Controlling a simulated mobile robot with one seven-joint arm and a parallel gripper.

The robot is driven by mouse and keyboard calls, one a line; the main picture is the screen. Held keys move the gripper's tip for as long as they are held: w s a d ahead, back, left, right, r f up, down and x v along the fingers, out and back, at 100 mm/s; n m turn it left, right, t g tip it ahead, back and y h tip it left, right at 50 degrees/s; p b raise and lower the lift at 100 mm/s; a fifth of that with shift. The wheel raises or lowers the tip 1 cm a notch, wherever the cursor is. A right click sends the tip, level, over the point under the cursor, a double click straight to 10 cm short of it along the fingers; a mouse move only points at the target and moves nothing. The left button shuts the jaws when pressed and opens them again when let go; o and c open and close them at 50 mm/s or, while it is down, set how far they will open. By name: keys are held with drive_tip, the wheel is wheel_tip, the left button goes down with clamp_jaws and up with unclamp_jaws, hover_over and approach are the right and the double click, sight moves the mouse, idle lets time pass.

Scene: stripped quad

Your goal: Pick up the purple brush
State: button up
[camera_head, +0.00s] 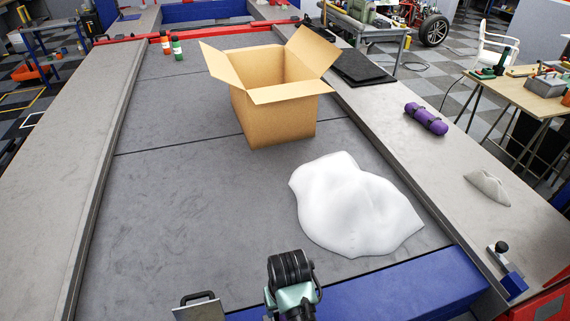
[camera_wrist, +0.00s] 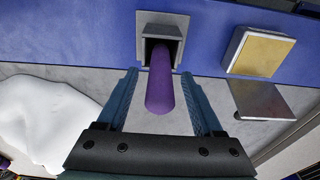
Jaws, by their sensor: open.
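In the wrist view a smooth purple cylinder (camera_wrist: 160,88), which looks like the brush's handle, sticks out of a grey square holder (camera_wrist: 176,24) on a blue surface. Its far end is hidden inside the holder. My gripper (camera_wrist: 160,72) is open, with one finger on each side of the purple handle. A gap shows between the handle and each finger. In the head view part of my arm (camera_head: 290,280) shows at the bottom, and the fingers and the purple handle cannot be made out there.
A white cloth-like heap (camera_head: 355,205) lies on the grey bed, and shows at left in the wrist view (camera_wrist: 40,115). An open cardboard box (camera_head: 280,115) stands beyond it. A purple roll with dark bands (camera_head: 426,118) lies on the right ledge. A yellow-faced block (camera_wrist: 258,52) sits right of the holder.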

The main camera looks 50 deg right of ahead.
clamp_jaws()
idle(0.3)
